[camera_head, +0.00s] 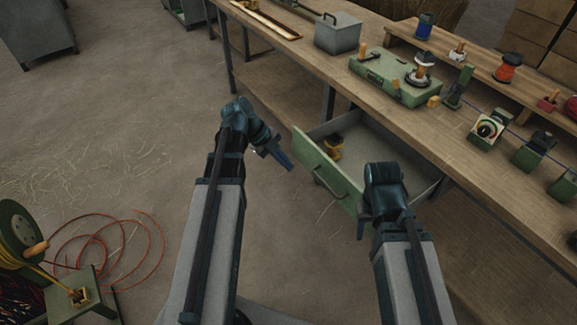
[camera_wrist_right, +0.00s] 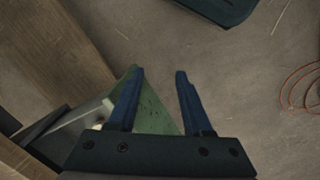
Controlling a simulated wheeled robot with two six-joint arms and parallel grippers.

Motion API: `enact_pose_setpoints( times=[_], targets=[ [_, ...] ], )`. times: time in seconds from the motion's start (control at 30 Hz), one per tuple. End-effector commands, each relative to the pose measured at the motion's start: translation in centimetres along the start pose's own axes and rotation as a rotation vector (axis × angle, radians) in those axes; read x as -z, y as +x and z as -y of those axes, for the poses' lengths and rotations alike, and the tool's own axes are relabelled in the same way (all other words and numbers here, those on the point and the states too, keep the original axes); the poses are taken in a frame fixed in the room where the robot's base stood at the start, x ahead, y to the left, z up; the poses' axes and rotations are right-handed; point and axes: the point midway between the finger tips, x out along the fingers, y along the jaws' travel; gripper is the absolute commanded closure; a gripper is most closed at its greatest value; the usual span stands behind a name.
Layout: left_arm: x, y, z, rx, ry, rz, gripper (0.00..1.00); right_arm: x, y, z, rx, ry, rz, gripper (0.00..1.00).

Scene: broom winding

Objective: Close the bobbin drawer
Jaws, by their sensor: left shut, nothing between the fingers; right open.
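The bobbin drawer (camera_head: 318,160) hangs pulled out from under the workbench, with a green front and grey inside. A yellow and black bobbin (camera_head: 334,147) lies in it. My left gripper (camera_head: 286,162) is shut and empty, left of the drawer front and apart from it. My right gripper (camera_head: 361,230) is by the near right end of the drawer front, partly hidden by its own wrist. In the right wrist view my right gripper (camera_wrist_right: 160,73) is open, with the green drawer front (camera_wrist_right: 152,115) showing beyond and between its fingers; I cannot tell whether they touch.
The wooden workbench (camera_head: 300,60) runs above the drawer, carrying a green machine (camera_head: 395,78), a grey box (camera_head: 337,33) and several spools. A green reel stand (camera_head: 20,235) and loose red cable (camera_head: 105,255) lie on the floor at left.

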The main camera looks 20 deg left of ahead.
Motion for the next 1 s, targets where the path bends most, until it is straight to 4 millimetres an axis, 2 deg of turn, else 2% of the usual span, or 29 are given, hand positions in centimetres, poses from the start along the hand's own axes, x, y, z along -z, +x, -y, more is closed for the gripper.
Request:
enact_pose_setpoints(
  times=[0.03, 0.43, 0.53, 0.7, 1.0],
  targets=[
    [-0.2, 1.6, -0.3, -0.001, 0.003, -0.001, 1.0, 0.1, 1.5, 0.1, 0.0, 0.0, 0.0, 0.5],
    [-0.2, 7.9, -0.3, -0.002, 0.001, -0.001, 1.0, 0.4, 6.7, 0.6, 0.0, 0.0, 0.0, 0.5],
    [-0.3, 8.4, 1.4, -0.002, 0.002, -0.001, 1.0, 0.4, 6.5, 0.6, 0.0, 0.0, 0.0, 0.5],
    [-0.3, 9.3, 2.7, -0.002, 0.001, -0.001, 1.0, 0.4, 6.8, 0.7, 0.0, 0.0, 0.0, 0.5],
    [-0.3, 9.7, 3.2, -0.001, -0.001, 0.0, 1.0, 0.4, 6.8, 0.7, 0.0, 0.0, 0.0, 0.5]
  ],
)
